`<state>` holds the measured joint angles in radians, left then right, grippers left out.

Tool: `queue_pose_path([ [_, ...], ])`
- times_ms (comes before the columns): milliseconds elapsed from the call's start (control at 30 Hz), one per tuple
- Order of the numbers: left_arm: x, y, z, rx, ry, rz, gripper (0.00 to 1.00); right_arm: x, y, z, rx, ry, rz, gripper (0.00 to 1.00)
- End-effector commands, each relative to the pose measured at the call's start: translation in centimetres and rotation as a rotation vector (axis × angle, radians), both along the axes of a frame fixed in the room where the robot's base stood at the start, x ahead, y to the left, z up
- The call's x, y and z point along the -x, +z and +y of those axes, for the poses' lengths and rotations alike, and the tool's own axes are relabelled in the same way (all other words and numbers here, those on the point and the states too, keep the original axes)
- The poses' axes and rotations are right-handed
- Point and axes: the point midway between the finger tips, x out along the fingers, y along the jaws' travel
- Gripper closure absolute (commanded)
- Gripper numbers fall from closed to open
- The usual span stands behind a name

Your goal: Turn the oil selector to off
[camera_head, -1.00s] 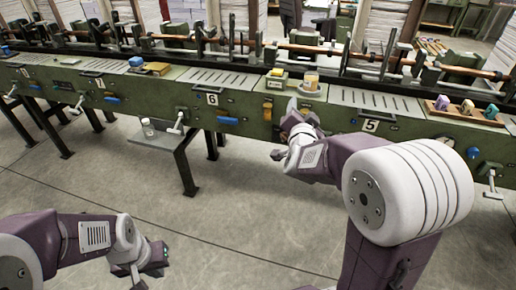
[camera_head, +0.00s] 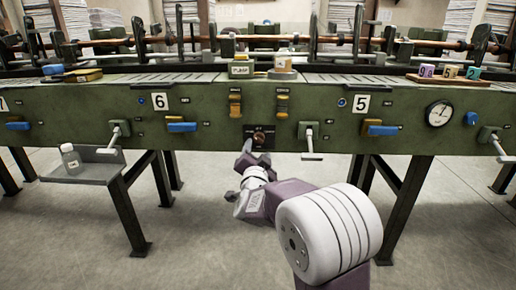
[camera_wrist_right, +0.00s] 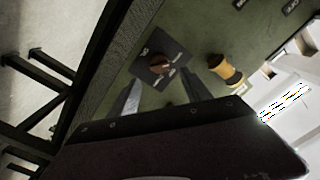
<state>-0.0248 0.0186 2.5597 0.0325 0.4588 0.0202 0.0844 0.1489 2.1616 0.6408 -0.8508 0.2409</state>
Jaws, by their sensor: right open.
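The oil selector looks to be the red-brown knob (camera_head: 259,138) on a small dark plate on the front of the green bench. In the right wrist view the knob (camera_wrist_right: 161,63) sits at the centre of the plate, with pale markings too small to read surely. My right gripper (camera_head: 255,154) is just below and in front of the plate. In the right wrist view my right gripper (camera_wrist_right: 160,91) is open, its two fingers apart on either side of the plate's lower part, with nothing between them. My left gripper is out of view.
The green bench (camera_head: 210,105) spans the view. Yellow switches (camera_head: 282,106) sit above the knob. A white-handled lever (camera_head: 309,135) is close to its right, and a blue handle (camera_head: 182,127) is to the left. A bottle (camera_head: 70,157) stands on a side shelf.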

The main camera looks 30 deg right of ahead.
Motion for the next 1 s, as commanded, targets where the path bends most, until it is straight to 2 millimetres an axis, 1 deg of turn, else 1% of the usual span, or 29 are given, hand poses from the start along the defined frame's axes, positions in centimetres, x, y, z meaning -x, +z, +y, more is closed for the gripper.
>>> queue_pose_path([
  [33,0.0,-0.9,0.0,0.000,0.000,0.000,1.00,-0.9,-0.6,-0.7,0.000,-0.003,0.000,0.43],
  [100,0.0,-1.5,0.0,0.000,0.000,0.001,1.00,-2.2,-0.6,-1.5,0.000,-0.002,-0.001,0.43],
  [200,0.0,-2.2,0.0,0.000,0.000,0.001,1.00,-3.9,-0.5,-2.5,0.000,-0.001,-0.001,0.43],
  [300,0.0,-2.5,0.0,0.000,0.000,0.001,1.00,-5.2,-0.3,-3.2,0.000,-0.001,-0.001,0.43],
  [467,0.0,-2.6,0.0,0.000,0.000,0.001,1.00,-6.0,-0.1,-3.7,0.000,0.001,-0.001,0.43],
  [667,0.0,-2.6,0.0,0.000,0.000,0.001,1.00,-6.1,-0.1,-3.7,0.000,0.001,0.000,0.43],
  [700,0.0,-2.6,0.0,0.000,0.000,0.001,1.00,-6.1,-0.1,-3.7,0.000,0.001,0.000,0.49],
  [767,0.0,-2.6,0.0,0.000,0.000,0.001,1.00,-6.1,-0.1,-3.7,0.000,0.001,0.000,0.66],
  [800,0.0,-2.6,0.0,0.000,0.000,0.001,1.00,-6.0,-0.1,-3.7,0.000,0.001,0.000,0.77],
  [867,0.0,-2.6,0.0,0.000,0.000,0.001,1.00,-6.1,-0.1,-3.7,0.000,0.001,0.000,0.93],
  [900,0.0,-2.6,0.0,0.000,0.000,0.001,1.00,-6.1,-0.1,-3.7,0.000,0.001,0.000,1.00],
  [1000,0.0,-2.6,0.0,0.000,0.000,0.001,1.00,-6.0,-0.1,-3.7,-0.001,0.001,0.000,1.00],
])
